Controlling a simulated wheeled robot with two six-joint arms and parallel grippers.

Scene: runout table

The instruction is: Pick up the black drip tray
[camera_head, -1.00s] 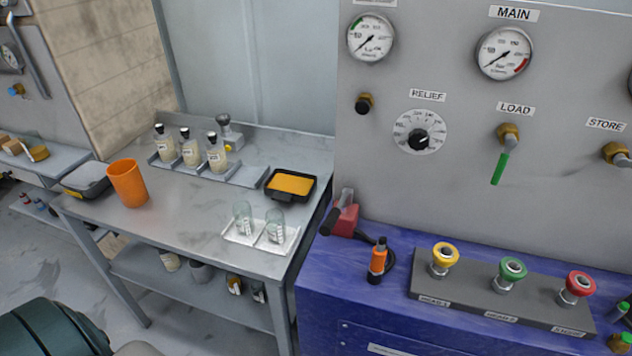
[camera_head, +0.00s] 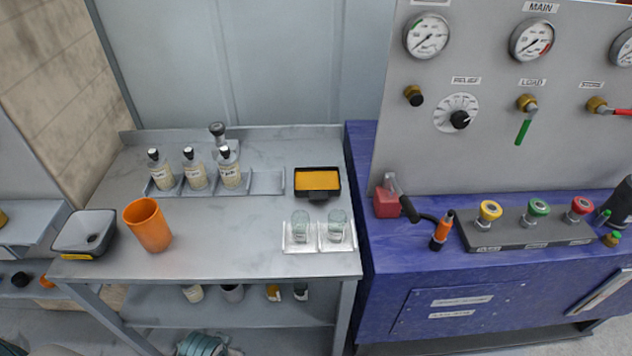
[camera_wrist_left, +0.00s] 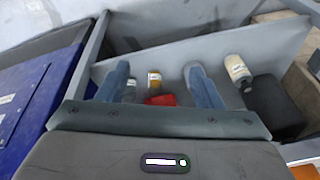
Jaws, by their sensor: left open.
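Two dark trays are on the grey table in the head view. A black tray with an orange-yellow inside (camera_head: 317,194) lies at the back right, with a dark tab on its front side. A tray with a black rim and grey inside (camera_head: 84,235) sits at the left front corner, with a yellow label on its front. I cannot tell for certain which is the drip tray. My left gripper (camera_wrist_left: 158,72) is open and empty in the left wrist view, its two fingers apart; neither tray is clearly seen there. My right gripper is not in view.
An orange cup (camera_head: 148,226) stands beside the grey-lined tray. Bottles (camera_head: 196,172) stand in a rack at the back. The blue cabinet (camera_head: 440,310) adjoins on the right. The table's middle is clear.

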